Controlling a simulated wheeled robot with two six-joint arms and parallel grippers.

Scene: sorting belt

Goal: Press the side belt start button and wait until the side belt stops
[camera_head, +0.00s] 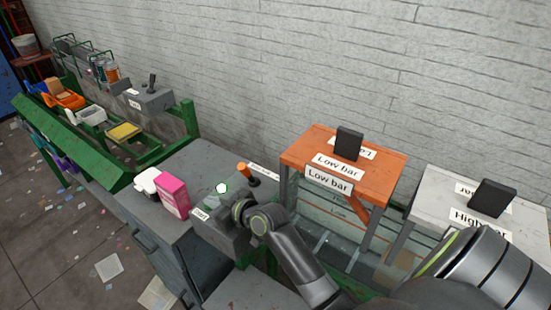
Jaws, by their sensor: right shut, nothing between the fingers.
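A grey control box (222,235) with a white "Start" label (200,214) sits on the grey cabinet in the middle. A small pale green-white round piece (221,188) shows just behind it; I cannot tell if it is the button. My right gripper (240,214) is shut and empty at the top of this box, its arm coming from the lower right. The gripper and wrist hide part of the box, and I cannot tell if the fingertips touch it. A green-framed belt (75,137) runs along the left; its motion cannot be told. My left gripper is not in view.
A pink box (174,195) and a white container (147,182) stand left of the control box. An orange-topped lever (243,169) is behind. An orange "Low bar" stand (377,163) and a white "High bar" stand (438,191) are right.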

